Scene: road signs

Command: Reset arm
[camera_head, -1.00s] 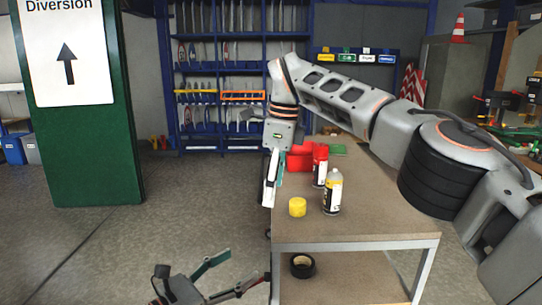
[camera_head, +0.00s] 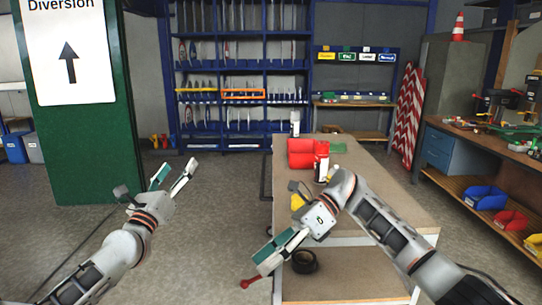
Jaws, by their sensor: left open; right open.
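My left gripper (camera_head: 174,174) is at the left, over open floor and apart from the table. Its fingers point up and away, spread apart, with nothing between them. My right gripper (camera_head: 256,264) is in front of the table's near left corner, pointing down and left. Its fingers look open, seen partly edge-on. A small red piece shows at its lower fingertip; I cannot tell whether it belongs to the finger. My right arm comes in from the lower right across the table's front.
The table (camera_head: 385,197) bears a red box (camera_head: 300,150), a red-and-white spray can (camera_head: 321,163) and a partly hidden yellow item (camera_head: 297,202). A black tape roll (camera_head: 304,261) lies on its lower shelf. A workbench (camera_head: 455,148) stands right; a green pillar (camera_head: 82,160) stands left.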

